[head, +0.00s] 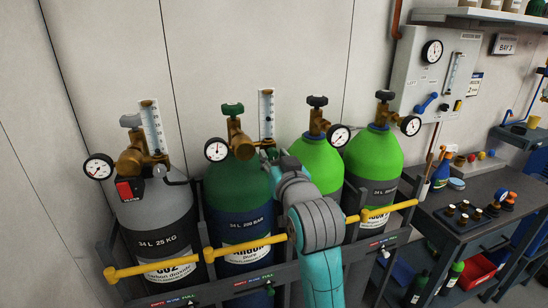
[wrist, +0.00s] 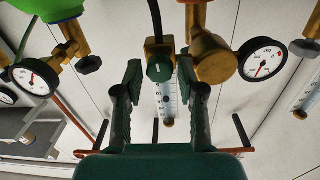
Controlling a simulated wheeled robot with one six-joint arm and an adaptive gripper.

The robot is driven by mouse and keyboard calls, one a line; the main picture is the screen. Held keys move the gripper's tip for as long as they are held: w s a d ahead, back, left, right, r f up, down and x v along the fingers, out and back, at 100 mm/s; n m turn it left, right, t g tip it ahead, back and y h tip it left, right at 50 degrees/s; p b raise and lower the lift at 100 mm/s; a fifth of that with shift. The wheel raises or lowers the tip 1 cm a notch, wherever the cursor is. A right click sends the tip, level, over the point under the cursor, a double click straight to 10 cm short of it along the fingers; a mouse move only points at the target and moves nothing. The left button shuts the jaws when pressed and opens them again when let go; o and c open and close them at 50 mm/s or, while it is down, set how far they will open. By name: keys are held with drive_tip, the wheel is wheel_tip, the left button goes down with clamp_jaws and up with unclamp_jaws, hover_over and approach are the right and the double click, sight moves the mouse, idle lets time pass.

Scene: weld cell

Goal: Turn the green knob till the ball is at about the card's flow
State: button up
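A small green knob (wrist: 159,70) sits on a brass block at the base of a clear flow tube (wrist: 168,100) in the wrist view. The same tube (head: 267,112) stands upright behind the dark green cylinder (head: 237,183) in the head view. My gripper (wrist: 160,66) is open, one finger on each side of the knob, with a small gap on both sides. I cannot make out the ball. A white and blue card (head: 474,84) hangs on the wall at the right; its writing is too small to read.
A grey cylinder (head: 158,215) with another flow tube (head: 152,126) stands left; two bright green cylinders (head: 373,157) stand right. Yellow bars (head: 237,247) cross the front. Brass fittings and a gauge (wrist: 262,60) are close to my right finger. A dark bench (head: 470,195) stands right.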

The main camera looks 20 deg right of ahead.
drive_tip(key=s, duration=0.7)
drive_tip(key=shift+a, duration=0.15)
drive_tip(key=shift+w, duration=0.1)
drive_tip(key=s+f+n+g, duration=0.1)
drive_tip(key=s+f, duration=0.7)
drive_tip(key=f, duration=0.5)
drive_tip(key=s+f, duration=0.8)
drive_tip(key=f, duration=0.6)
drive_tip(key=s+f+g, duration=0.1)
drive_tip(key=s+f, duration=0.1)
drive_tip(key=s, duration=1.3)
drive_tip(key=s+f+g, duration=0.1)
drive_tip(key=s+f, duration=0.2)
drive_tip(key=s, duration=1.1)
drive_tip(key=shift+s+f+y, duration=0.3)
drive_tip(key=shift+s+f, duration=0.05)
